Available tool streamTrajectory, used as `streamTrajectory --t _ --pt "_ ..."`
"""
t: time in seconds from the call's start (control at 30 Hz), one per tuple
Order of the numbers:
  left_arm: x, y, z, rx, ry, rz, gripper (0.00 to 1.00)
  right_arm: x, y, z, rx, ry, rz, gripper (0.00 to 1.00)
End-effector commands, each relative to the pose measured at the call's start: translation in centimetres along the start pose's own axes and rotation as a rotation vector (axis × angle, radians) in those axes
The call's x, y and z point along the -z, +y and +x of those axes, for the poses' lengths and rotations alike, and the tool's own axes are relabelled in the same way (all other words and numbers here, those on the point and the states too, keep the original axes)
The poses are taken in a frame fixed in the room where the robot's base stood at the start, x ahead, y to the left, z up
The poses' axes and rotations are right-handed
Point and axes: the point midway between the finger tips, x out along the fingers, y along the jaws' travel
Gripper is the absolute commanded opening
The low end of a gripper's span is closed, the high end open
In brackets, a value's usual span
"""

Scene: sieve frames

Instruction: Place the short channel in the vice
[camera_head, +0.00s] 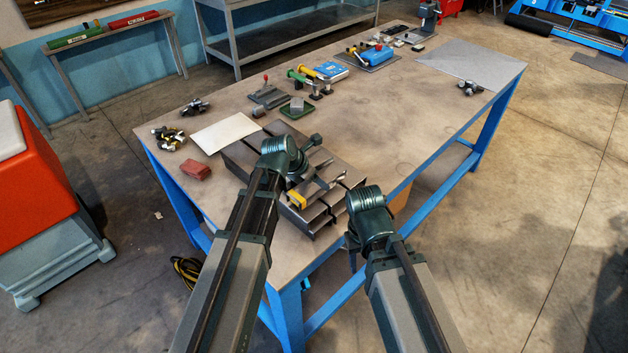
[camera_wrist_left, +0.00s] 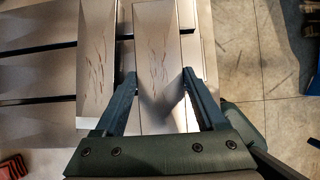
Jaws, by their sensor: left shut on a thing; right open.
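My left gripper (camera_wrist_left: 159,76) is shut on a grey metal piece, which appears to be the short channel (camera_wrist_left: 157,45), in the left wrist view. One finger is on each side of it. A similar scratched metal part (camera_wrist_left: 97,50) lies alongside to the left, across a narrow dark gap. In the head view, my left arm reaches over a slotted grey steel bed (camera_head: 238,156) with metal parts on it, seemingly the vice, one with a yellow patch (camera_head: 297,199). The left fingertips and the piece's seating are unclear there. My right gripper (camera_head: 352,254) is open at the table's front edge, mostly hidden by its wrist.
A red block (camera_head: 195,170) and a cream sheet (camera_head: 224,133) lie left of the bed. Behind are a green tray (camera_head: 297,114), a grey fixture with a red knob (camera_head: 268,96) and a blue tool (camera_head: 376,56). The table's right middle (camera_head: 420,120) is clear.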

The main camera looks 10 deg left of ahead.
Motion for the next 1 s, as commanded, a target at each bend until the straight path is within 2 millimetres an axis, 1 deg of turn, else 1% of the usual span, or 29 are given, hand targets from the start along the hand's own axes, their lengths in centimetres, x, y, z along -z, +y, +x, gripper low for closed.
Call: streamTrajectory --t 0.03,0.1,0.37,0.57,0.6,0.67,0.7,0.73,1.0 --pt "0.54 0.01 0.9 0.0 -0.002 -0.001 0.0 0.06 -0.1 1.07 0.0 0.0 0.0 0.5" --pt "0.69 0.02 1.15 0.0 -0.002 -0.001 0.0 0.08 -0.13 1.36 0.0 0.0 0.001 0.5" --pt "0.6 0.02 0.97 0.0 -0.002 -0.001 0.0 0.07 -0.11 1.16 0.0 0.0 0.001 0.5" --pt "0.85 0.02 1.37 0.0 -0.002 -0.001 0.0 0.1 -0.16 1.62 0.0 0.0 0.001 0.5" --pt "0.83 0.01 1.26 0.0 0.0 0.0 0.8 0.09 -0.14 1.49 0.0 0.0 0.001 0.5" --pt "0.82 0.01 1.24 0.0 0.0 0.0 0.9 0.09 -0.14 1.48 0.0 0.0 0.001 0.5" --pt "0.82 0.01 1.25 0.0 0.0 0.0 0.98 0.09 -0.14 1.48 0.0 0.0 0.001 0.5" --pt "0.82 0.01 1.24 0.0 0.0 0.0 1.0 0.09 -0.14 1.48 0.0 0.0 0.001 0.5" --pt "0.77 0.01 1.17 0.0 0.0 0.0 1.0 0.08 -0.14 1.39 0.0 0.0 0.001 0.5"
